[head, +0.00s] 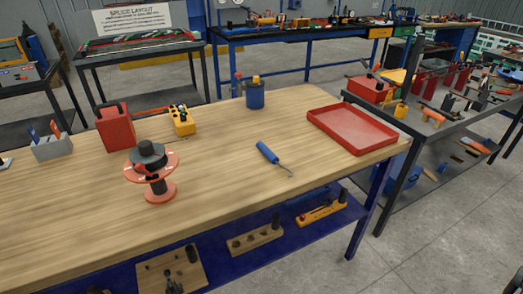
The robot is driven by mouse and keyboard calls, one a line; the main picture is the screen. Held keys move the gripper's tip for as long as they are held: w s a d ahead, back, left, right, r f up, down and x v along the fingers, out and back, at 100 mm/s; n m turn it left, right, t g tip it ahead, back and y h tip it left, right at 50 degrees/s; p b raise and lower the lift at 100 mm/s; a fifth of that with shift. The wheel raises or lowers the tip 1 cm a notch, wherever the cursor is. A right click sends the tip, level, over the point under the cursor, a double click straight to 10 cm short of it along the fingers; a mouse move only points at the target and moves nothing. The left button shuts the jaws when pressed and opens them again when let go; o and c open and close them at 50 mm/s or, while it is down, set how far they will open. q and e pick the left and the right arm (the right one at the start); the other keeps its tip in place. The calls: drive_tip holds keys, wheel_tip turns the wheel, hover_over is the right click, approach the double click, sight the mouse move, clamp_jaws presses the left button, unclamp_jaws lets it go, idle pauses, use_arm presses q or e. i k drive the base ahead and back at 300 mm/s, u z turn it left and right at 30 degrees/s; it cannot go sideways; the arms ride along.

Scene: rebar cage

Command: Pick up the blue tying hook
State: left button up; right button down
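The blue tying hook (267,152) lies on the wooden table top, right of the middle of the head view. Its blue handle points to the upper left and its thin metal hook end points to the lower right. Nothing touches it and it is fully visible. Neither my left nor my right gripper shows in the head view.
A red tray (351,129) lies right of the hook. A blue cup (255,96) stands behind it. A red-and-black spool (152,178), a red container (114,127) and a yellow item (182,120) stand to the left. The wooden table (225,178) is clear around the hook.

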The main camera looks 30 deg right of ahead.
sight(272, 158)
drive_tip(key=z, duration=0.35)
drive_tip(key=k, duration=0.3)
drive_tip(key=u, duration=1.05)
drive_tip(key=i, duration=0.8)
drive_tip(key=z, duration=0.85)
drive_tip(key=i, duration=0.55)
drive_tip(key=z, duration=0.6)
